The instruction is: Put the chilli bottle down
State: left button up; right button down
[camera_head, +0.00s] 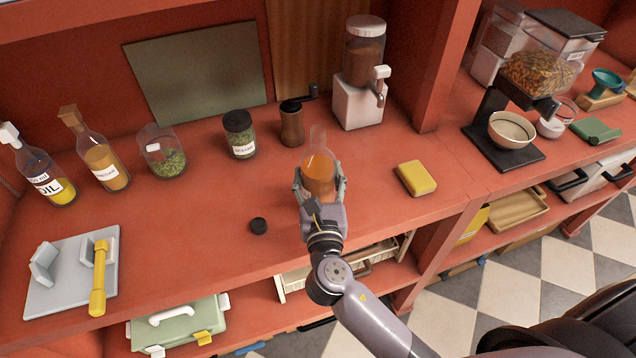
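The chilli bottle (319,170) is a clear bottle with orange contents and an open neck. It stands roughly upright over the red counter (210,208), near the front edge. My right gripper (320,184) is shut around its lower body, with a finger on each side. The bottle's base is hidden by the gripper, so I cannot tell whether it touches the counter. A small black cap (258,226) lies on the counter to the left of the gripper. My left gripper is not in view.
Behind the bottle stand a pepper mill (292,124), a herb jar (239,134) and a coffee dispenser (361,75). A yellow sponge (416,178) lies to the right. Oil (42,172) and vinegar (98,155) bottles stand at the left. The counter around the cap is clear.

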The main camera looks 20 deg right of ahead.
jog(key=shift+f, duration=0.7)
jog(key=shift+f, duration=0.1)
jog(key=c, duration=0.6)
grip_release()
jog(key=shift+f, duration=0.15)
jog(key=shift+o, duration=0.2)
jog(key=shift+s, duration=0.15)
jog(key=b+v, duration=0.3)
jog(key=v, duration=0.8)
jog(key=shift+s, duration=0.4)
